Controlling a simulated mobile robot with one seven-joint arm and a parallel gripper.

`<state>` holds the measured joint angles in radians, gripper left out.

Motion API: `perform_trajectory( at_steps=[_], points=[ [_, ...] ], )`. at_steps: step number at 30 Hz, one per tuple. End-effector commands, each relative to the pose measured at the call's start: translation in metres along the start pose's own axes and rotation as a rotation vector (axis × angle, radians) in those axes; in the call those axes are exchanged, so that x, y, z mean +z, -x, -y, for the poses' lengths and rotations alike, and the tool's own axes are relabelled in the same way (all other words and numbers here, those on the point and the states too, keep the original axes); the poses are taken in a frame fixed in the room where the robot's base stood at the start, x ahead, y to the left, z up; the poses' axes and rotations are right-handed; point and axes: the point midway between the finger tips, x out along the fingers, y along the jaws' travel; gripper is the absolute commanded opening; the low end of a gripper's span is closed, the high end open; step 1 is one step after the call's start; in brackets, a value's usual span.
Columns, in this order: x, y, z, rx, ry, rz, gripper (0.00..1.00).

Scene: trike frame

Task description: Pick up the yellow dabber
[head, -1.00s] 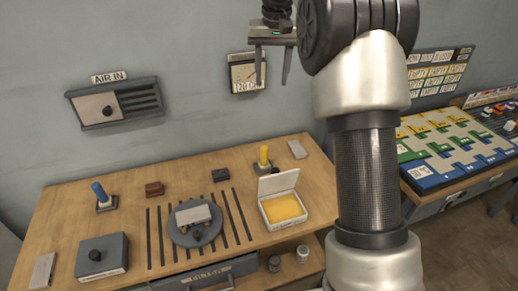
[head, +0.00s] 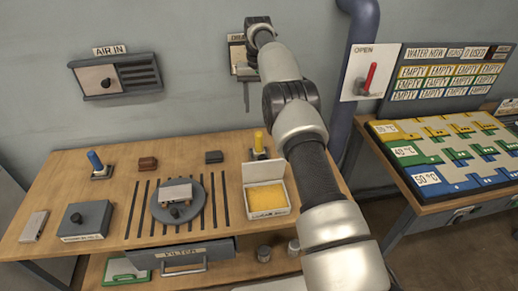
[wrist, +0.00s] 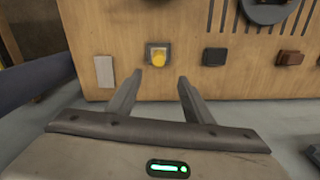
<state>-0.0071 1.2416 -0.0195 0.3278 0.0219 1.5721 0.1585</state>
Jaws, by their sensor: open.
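The yellow dabber (head: 259,141) stands upright in a small dark holder near the back right of the wooden table. In the wrist view the yellow dabber (wrist: 158,58) shows from above, beyond and between my fingertips. My gripper (wrist: 160,80) is open and empty. In the head view my gripper (head: 246,95) is above the back edge of the table, higher than the dabber and apart from it. My forearm covers part of the table's right side.
An open box with a yellow pad (head: 267,198) stands in front of the dabber. A small dark block (head: 214,157) lies to its left. A blue dabber (head: 95,161) stands at the left. A round plate (head: 178,212) sits mid-table. The wall is close behind.

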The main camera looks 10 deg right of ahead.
Motion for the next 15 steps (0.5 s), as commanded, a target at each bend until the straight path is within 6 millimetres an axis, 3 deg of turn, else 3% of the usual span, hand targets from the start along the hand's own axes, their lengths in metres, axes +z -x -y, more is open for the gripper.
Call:
perform_trajectory(
  at_steps=[1,4,10,15],
  points=[
    [0.001,-0.019,0.000,0.000,0.000,0.002,0.46],
    [0.001,-0.040,0.000,0.001,0.001,0.004,0.46],
    [0.001,-0.079,0.000,0.001,0.001,0.003,0.46],
    [0.000,-0.099,0.000,0.000,0.001,0.000,0.46]
  ],
)
